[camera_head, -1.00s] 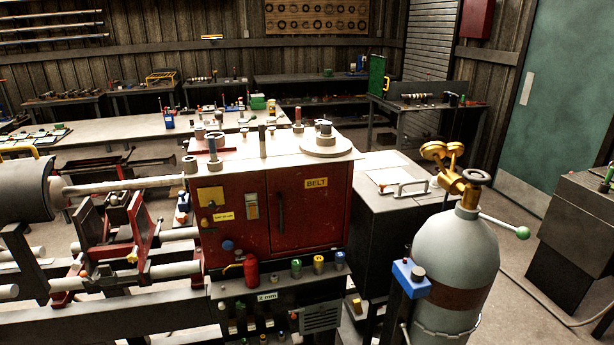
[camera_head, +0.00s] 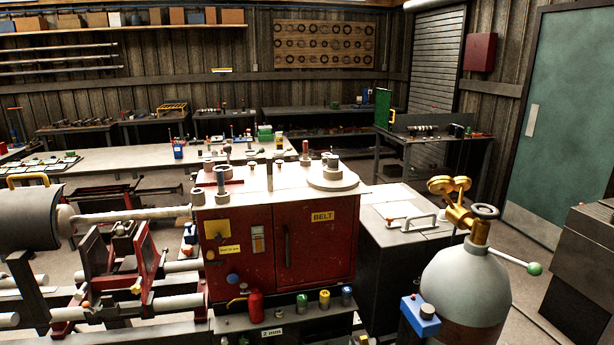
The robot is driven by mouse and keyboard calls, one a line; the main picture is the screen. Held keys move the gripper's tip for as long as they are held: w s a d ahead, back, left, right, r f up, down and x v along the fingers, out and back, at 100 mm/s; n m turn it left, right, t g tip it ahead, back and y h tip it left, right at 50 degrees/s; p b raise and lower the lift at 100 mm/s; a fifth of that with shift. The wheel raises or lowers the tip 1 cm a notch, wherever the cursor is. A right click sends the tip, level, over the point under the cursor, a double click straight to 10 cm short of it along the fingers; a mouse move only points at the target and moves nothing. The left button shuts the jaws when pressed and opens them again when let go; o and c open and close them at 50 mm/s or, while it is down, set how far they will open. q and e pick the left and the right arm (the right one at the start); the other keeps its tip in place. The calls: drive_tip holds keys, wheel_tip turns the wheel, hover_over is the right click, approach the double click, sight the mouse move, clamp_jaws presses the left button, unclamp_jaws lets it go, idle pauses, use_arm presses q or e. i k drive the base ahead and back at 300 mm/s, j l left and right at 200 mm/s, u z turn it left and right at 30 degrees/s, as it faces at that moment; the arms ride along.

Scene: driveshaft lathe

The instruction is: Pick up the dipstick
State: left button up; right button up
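I cannot pick out the dipstick with certainty in this view. The red lathe headstock (camera_head: 308,245) stands in the middle, with a panel labelled BELT. On its pale top (camera_head: 285,180) stand several small upright parts, including a dark slim post (camera_head: 269,176) and a grey knobbed post (camera_head: 220,180). A red bottle-shaped item (camera_head: 256,306) and several small coloured-top containers stand on the ledge at its front. Neither of my grippers shows in the view.
A grey gas cylinder (camera_head: 466,285) with a brass valve stands close at the right front. A grey cabinet (camera_head: 405,235) sits right of the headstock. A long workbench (camera_head: 125,158) with tools runs behind. Some open floor shows before the teal door (camera_head: 562,115).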

sight(270, 160)
drive_tip(key=i+j, duration=0.65)
drive_tip(key=j, duration=0.3)
